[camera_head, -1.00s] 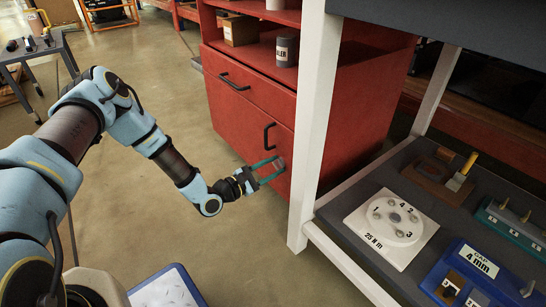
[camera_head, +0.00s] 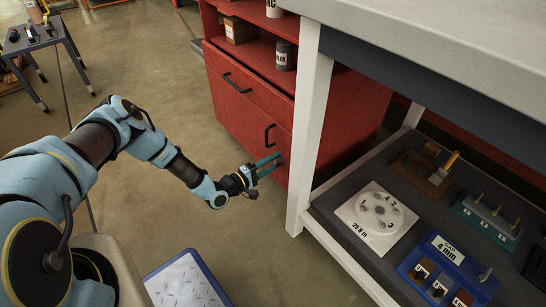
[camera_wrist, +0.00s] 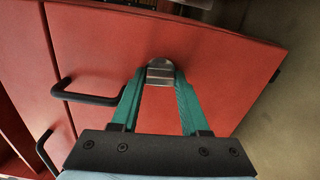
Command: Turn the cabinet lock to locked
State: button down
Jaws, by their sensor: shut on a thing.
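The red cabinet (camera_head: 235,122) stands at the centre of the head view, with its lower door (camera_head: 258,140) looking closed. The lock is a small silver knob (camera_wrist: 160,72) on the red front in the wrist view; in the head view it is too small and covered to make out. My gripper (camera_head: 276,160) reaches the door from the left. Its green fingers slant inward and are shut on the knob in the wrist view (camera_wrist: 160,84). The angle of the lock is hard to tell, and no locked mark can be read.
A black door handle (camera_head: 270,134) is close to my gripper, and a drawer handle (camera_head: 236,83) is above it. A white bench leg (camera_head: 307,140) stands just right of the gripper. The bench's lower shelf holds a white numbered plate (camera_head: 365,240) and a blue holder (camera_head: 480,284). Open floor lies left.

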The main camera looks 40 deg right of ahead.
jog(key=shift+m+p, duration=0.4)
jog(key=shift+m, duration=0.1)
jog(key=shift+c, duration=2)
grip_release()
jog(key=a+p, duration=0.2)
jog(key=a, duration=0.8)
jog(key=shift+w+a, duration=0.3)
jog(key=shift+a, duration=0.1)
